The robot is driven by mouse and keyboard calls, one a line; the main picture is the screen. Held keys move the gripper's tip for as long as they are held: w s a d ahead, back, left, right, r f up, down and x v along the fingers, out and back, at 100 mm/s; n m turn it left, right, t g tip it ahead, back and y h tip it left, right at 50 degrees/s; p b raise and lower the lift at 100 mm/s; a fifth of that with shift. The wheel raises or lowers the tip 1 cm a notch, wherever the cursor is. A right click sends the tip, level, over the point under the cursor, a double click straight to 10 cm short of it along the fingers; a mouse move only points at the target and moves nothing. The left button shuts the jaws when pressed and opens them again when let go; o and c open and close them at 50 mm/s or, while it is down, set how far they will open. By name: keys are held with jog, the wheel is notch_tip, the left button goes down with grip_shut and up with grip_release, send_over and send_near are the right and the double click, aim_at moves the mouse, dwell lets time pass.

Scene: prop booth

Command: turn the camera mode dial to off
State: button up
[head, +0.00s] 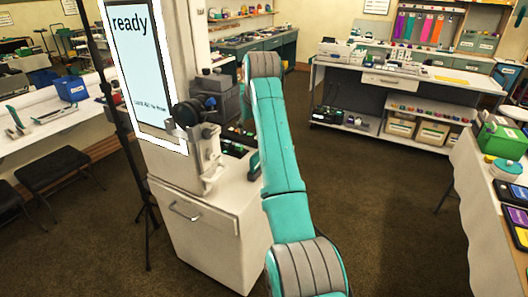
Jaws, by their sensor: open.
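A black camera (187,112) with a round front part sits on a pale stand (207,155) in front of the lit booth screen. Its mode dial is too small to make out, so I cannot tell its setting. My teal and grey arm rises from the bottom of the head view, to the right of the camera and apart from it in the picture.
The booth screen (140,62) reads "ready". A white cabinet (200,235) with a drawer handle stands below the camera. Dark boxes (218,92) stand behind it. A black tripod (128,135) is on the left. Brown floor (390,220) is open on the right.

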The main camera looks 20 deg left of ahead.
jog(key=w+d+f, duration=0.1)
jog(key=d+f, duration=0.2)
jog(key=f, duration=0.5)
jog(key=shift+w+f+t, duration=0.15)
jog(key=shift+f+t, duration=0.15)
jog(key=shift+f, duration=0.05)
jog(key=shift+d+f, duration=0.1)
